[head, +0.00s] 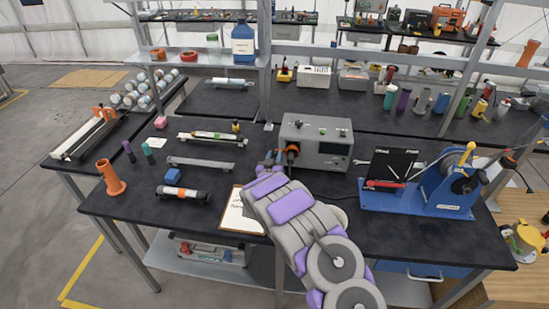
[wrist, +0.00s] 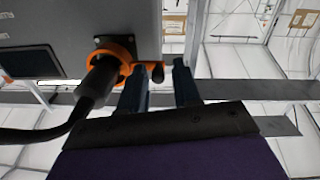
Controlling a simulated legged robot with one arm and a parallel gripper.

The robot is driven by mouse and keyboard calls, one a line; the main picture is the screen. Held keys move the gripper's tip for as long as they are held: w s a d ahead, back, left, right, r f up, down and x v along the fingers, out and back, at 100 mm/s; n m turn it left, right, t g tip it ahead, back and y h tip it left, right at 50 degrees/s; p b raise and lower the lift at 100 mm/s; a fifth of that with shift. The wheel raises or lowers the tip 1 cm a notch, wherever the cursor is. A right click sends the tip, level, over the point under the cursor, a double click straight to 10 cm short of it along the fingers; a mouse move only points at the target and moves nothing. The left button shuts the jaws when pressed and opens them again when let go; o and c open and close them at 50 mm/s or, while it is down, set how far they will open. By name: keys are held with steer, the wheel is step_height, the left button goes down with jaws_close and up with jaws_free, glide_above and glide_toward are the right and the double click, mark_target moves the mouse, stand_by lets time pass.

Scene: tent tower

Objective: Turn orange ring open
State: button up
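The orange ring (head: 292,149) sits on the left part of the front of a grey box (head: 316,134) on the table. In the wrist view the orange ring (wrist: 126,48) surrounds a black cable plug (wrist: 97,82), and a short lever with a dark rounded end (wrist: 156,73) sticks out from it. My gripper (wrist: 158,66) is open, with two dark blue fingers. The lever end appears between the fingertips, nearer the left finger; I cannot tell whether they touch. In the head view my gripper (head: 272,159) is just left of the ring, partly hidden by my arm.
A clipboard (head: 238,212) lies beside my arm. A blue-based machine (head: 420,200) stands to the right. A black cable leaves the plug.

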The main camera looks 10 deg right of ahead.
jaws_close()
steer(key=shift+r, duration=0.15)
steer(key=d+r+m+b, duration=0.2)
steer(key=m+b, duration=0.1)
steer(key=m, duration=0.3)
steer(key=s+d+r+m+b, duration=0.1)
steer(key=d+m+b, duration=0.1)
steer(key=m, duration=0.3)
steer(key=s+d+r+m+b, duration=0.1)
steer(key=d+r+m+b, duration=0.1)
steer(key=m, duration=0.4)
steer(key=shift+r+m+y+b, duration=0.3)
steer(key=shift+r+y+b, duration=0.1)
steer(key=shift+b, duration=0.4)
steer(key=shift+o, duration=1.1)
jaws_free()
